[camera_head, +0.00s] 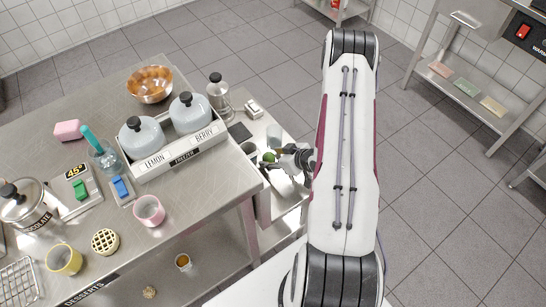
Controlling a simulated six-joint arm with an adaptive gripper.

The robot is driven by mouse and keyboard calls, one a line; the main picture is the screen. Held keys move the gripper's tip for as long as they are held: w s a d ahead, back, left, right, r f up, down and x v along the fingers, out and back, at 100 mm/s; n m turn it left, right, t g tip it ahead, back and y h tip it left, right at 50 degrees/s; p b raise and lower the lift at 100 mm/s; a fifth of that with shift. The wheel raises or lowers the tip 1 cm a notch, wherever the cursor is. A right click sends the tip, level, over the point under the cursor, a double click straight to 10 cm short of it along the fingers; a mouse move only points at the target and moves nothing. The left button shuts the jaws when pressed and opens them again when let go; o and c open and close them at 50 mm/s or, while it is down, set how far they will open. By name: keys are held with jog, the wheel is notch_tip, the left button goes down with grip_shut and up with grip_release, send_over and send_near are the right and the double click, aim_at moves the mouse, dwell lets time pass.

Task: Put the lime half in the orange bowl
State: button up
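The orange bowl (147,94) stands on the metal counter at the back, behind the crate with the two grey lidded pots. A small green round thing (269,157), which looks like the lime half, shows at the fingertips of my gripper (268,162). My gripper reaches left from my arm, over the lower surface right of the counter. The fingers are small and dark here, and I cannot tell whether they are closed on the green thing or only beside it.
The white crate (180,158) with pots labelled lemon and berry stands between my gripper and the bowl. A pink cup (149,210) stands near the counter edge.

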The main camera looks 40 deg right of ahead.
jog(key=shift+r, duration=0.2)
jog(key=v, duration=1.2)
dwell(0.8)
jog(key=w+d+r+g+h, duration=0.1)
jog(key=w+r+h, duration=0.1)
jog(key=r, duration=0.5)
jog(key=w+d+r+g+h, duration=0.1)
jog(key=w+r+h, duration=0.1)
jog(key=r, duration=0.4)
jog(key=s+a+r+m+g+h, duration=0.15)
jog(key=a+r, duration=0.35)
jog(key=r, duration=0.8)
jog(key=s+a+r+y, duration=0.2)
jog(key=s+a+r, duration=0.3)
jog(key=s+a, duration=0.3)
jog(key=s+a+r+y, duration=0.1)
jog(key=s+a+r, duration=0.5)
jog(key=s+a, duration=0.3)
jog(key=a+m, duration=0.1)
jog(key=a, duration=0.2)
jog(key=shift+s+r+y, duration=0.3)
jog(key=shift+r+y, duration=0.05)
